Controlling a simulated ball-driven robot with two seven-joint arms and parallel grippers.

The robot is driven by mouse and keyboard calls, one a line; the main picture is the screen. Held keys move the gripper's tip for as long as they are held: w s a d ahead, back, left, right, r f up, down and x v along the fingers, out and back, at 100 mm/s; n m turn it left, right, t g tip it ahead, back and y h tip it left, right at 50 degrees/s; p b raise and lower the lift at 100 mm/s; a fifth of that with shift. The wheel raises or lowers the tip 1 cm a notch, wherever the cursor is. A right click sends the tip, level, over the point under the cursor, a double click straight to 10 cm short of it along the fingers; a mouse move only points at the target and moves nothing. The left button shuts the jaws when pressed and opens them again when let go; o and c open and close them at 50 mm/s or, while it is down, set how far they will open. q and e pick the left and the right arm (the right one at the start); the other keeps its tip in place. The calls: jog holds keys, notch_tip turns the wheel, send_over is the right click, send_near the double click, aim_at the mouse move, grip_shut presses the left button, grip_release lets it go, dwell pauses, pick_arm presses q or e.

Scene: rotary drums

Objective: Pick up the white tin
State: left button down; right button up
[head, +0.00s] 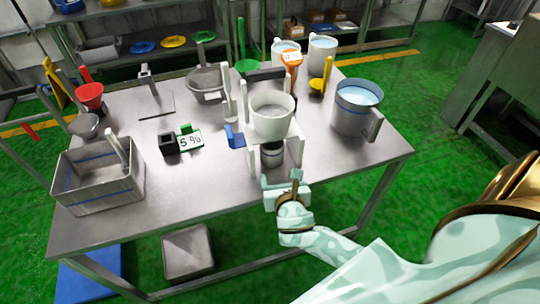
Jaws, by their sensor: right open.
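A round white tub (271,118), the closest match to the white tin, sits upright with an open top near the right middle of the steel table (215,180). It appears to rest on a white stand (294,150). A small grey metal container (271,155) shows below it. My right gripper (283,184) is open and empty at the table's front edge, just in front of the stand and below the tub in the picture. It is apart from the tub. My left gripper is out of view.
An orange-handled tool (291,62) and white buckets (322,48) stand behind. The front middle of the tabletop is clear.

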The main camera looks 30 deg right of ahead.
aim_at(274, 160)
jog(key=b+x, duration=0.2)
jog(key=x, duration=0.6)
jog(key=shift+w+f, duration=0.1)
jog(key=shift+f, duration=0.1)
jog(key=b+x, duration=0.2)
jog(key=x, duration=0.2)
jog(key=shift+w+f, duration=0.3)
jog(key=shift+w, duration=0.05)
jog(key=shift+w+d+f+b, duration=0.1)
jog(key=shift+w+d+b, duration=0.05)
jog(key=shift+w+b, duration=0.2)
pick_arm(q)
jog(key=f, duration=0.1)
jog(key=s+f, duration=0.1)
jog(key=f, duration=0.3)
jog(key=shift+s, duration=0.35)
pick_arm(e)
jog(key=shift+c, duration=0.2)
jog(key=c, duration=0.8)
